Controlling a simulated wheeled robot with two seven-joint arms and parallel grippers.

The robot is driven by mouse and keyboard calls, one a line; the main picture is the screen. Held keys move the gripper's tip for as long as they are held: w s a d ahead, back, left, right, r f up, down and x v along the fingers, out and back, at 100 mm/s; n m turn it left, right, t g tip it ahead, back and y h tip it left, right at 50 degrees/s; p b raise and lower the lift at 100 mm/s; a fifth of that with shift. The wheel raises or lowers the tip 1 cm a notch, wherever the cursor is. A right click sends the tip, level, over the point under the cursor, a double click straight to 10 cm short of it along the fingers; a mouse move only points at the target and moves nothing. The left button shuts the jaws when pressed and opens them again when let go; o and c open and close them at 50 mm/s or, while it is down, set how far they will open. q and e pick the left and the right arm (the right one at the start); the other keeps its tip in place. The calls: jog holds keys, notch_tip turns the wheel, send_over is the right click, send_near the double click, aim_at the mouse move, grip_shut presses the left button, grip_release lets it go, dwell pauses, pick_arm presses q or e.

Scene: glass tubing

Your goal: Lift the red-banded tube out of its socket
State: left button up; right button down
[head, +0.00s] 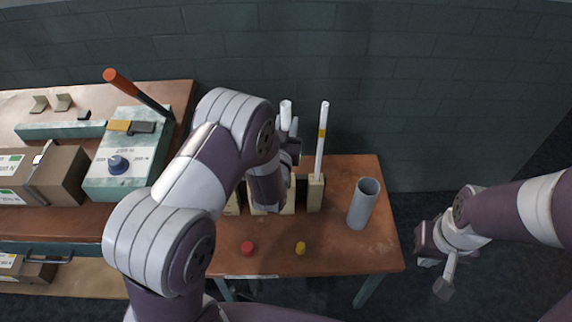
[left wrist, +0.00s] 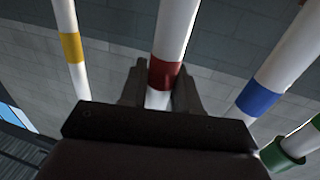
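The red-banded tube (left wrist: 176,30) stands between the two fingers of my left gripper (left wrist: 160,85) in the left wrist view. The fingers sit close against it on both sides at the red band and look shut on it. In the head view my left arm reaches over the table and hides most of this gripper and the sockets below. A white tube top (head: 286,108) shows behind the arm; its band is hidden. The red-banded tube's lower end and socket are not visible. My right gripper (head: 440,268) hangs off the table's right side, apart from everything; its fingers are unclear.
A yellow-banded tube (head: 321,145) stands in a tan block. Blue-banded (left wrist: 258,98) and green-banded (left wrist: 299,143) tubes stand close on the other side. A grey cylinder (head: 363,205), red button (head: 248,248) and yellow button (head: 300,248) are on the table (head: 340,255). A lever box (head: 125,165) stands left.

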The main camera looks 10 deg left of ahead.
pick_arm(q)
grip_shut()
notch_tip(320, 180, up, 21)
jog(key=p, duration=1.4)
jog(key=shift+p, duration=0.35)
jog(key=shift+f, duration=0.1)
